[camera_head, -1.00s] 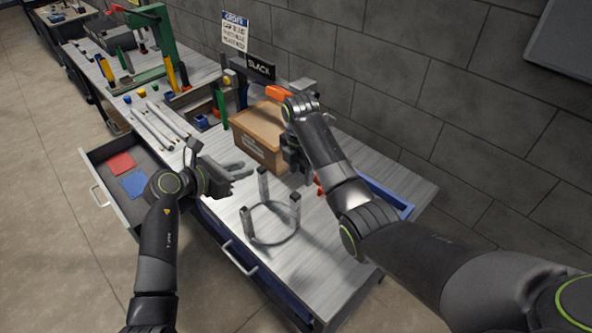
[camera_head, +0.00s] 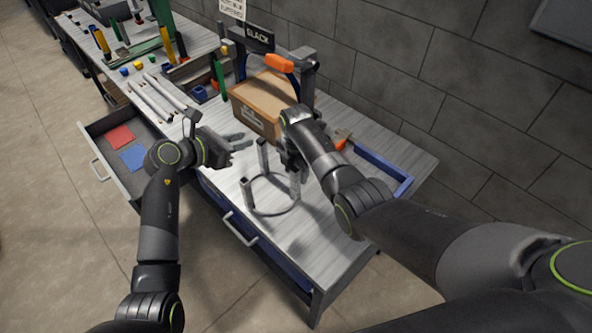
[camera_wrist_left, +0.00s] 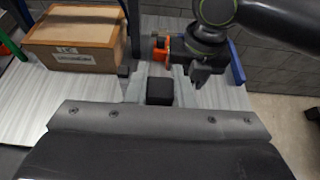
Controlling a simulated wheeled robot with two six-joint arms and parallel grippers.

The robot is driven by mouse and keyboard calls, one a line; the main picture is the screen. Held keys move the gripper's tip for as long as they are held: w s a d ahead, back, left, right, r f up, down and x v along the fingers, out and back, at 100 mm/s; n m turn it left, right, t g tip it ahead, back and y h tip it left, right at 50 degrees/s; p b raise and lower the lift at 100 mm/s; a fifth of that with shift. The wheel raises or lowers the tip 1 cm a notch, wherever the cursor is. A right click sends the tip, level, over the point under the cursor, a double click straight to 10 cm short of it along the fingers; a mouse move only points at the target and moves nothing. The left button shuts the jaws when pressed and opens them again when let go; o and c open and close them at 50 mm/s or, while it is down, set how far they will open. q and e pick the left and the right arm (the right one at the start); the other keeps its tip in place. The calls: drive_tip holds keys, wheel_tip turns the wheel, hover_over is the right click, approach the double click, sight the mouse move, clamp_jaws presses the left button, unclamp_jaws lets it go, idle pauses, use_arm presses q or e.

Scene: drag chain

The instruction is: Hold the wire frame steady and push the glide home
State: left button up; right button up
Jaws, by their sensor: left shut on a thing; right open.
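The wire frame (camera_head: 271,213) is a grey ring with three upright posts, standing on the bench top. My left gripper (camera_head: 240,141) is just left of and behind the frame. It is shut on a small black block (camera_wrist_left: 160,92), which looks like the glide and shows between the fingers in the left wrist view. My right gripper (camera_head: 294,168) is open, low at the frame's right rear post. The arm partly hides it, and I cannot tell whether it touches the post. It also shows in the left wrist view (camera_wrist_left: 186,85).
A cardboard box (camera_head: 262,105) stands behind the grippers. A blue tray (camera_head: 385,170) lies along the bench's right side. An open drawer (camera_head: 110,165) with red and blue pads juts out at the left. White rods (camera_head: 155,105) lie further back. Bench is clear in front of the frame.

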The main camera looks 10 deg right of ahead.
drive_tip(key=shift+f, duration=0.1)
clamp_jaws()
idle(0.3)
use_arm(q)
wheel_tip(320, 180, down, 10)
drive_tip(key=shift+r, duration=0.1)
idle(0.3)
